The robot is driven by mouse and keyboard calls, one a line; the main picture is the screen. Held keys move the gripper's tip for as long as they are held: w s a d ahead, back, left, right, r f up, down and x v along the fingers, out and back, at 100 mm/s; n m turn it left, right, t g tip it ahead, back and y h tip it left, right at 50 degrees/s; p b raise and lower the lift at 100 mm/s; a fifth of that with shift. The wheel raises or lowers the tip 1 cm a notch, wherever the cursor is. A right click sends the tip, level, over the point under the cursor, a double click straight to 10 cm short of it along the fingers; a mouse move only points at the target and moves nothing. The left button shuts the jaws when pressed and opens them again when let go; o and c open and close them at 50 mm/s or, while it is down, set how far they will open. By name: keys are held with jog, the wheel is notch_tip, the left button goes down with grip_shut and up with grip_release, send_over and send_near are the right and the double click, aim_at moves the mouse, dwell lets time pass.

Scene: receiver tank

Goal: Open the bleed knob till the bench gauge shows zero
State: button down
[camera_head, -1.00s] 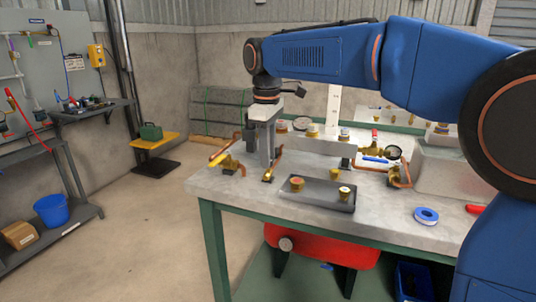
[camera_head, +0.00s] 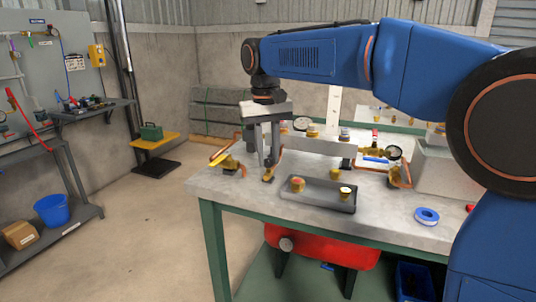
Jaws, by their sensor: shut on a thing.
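My gripper (camera_head: 269,166) points straight down at the left part of the bench (camera_head: 225,188). Its fingers are shut on the bleed knob, which they mostly hide. A small brass fitting (camera_head: 268,178) shows just below the fingertips, at the end of a copper pipe.
A dark tray (camera_head: 325,203) with brass parts lies right of my gripper. A brass valve with a yellow handle (camera_head: 222,157) stands close on the left. A blue tape roll (camera_head: 427,216) lies at the front right. A red tank (camera_head: 318,245) is under the bench.

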jog(key=m, duration=0.4)
jog(key=shift+m, duration=0.4)
dwell(0.4)
jog(key=c, duration=1.5)
grip_release()
jog(key=shift+r, duration=0.1)
jog(key=r, duration=1.7)
jog(key=shift+w+a+r, duration=0.1)
jog(key=shift+a, duration=0.25)
